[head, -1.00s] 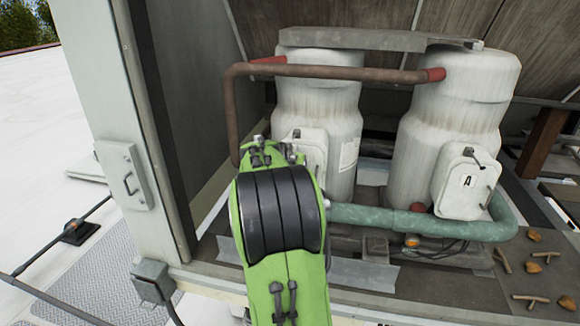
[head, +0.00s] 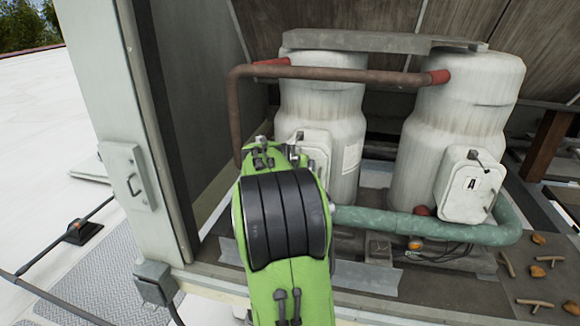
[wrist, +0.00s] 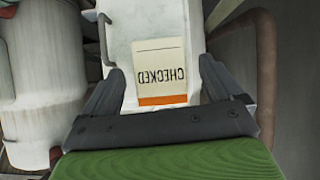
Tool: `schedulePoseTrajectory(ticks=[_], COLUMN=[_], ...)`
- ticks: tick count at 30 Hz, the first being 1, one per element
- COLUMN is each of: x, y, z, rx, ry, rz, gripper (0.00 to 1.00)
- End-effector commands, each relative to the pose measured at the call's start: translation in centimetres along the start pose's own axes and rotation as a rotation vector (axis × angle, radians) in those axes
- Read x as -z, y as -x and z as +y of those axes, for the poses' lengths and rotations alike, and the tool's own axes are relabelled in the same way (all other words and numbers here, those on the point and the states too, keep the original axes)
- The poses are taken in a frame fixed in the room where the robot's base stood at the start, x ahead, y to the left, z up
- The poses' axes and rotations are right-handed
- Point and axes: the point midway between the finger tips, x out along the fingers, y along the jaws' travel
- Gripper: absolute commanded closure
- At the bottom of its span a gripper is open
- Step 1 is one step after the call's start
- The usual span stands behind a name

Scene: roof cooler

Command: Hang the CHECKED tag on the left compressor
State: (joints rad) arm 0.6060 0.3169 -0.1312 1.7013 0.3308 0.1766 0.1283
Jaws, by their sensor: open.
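The CHECKED tag (wrist: 160,72) is cream with an orange band and reads upside down in the wrist view. It lies against the pale box (wrist: 120,25) on the front of the left compressor (head: 320,115). My gripper (wrist: 158,80) is open, with one dark finger on each side of the tag and a gap to each edge. What holds the tag up cannot be made out. A bent handle (wrist: 104,38) shows on the box's left in the wrist view. In the head view my green arm hides the gripper and the tag.
A brown pipe (head: 330,74) crosses in front of the left compressor, and a green pipe (head: 430,226) runs low. The cabinet post (head: 115,120) stands left of my arm. Debris (head: 535,270) lies at right.

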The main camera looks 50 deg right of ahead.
Motion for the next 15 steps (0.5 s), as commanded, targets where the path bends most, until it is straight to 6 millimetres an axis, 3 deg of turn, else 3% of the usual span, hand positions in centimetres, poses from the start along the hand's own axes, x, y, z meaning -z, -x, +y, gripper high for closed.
schedulePoseTrajectory(ticks=[15], x=[-0.1], y=[13.2], z=[-0.1], rx=[0.006], ry=[0.000], rz=[0.003], gripper=[0.07])
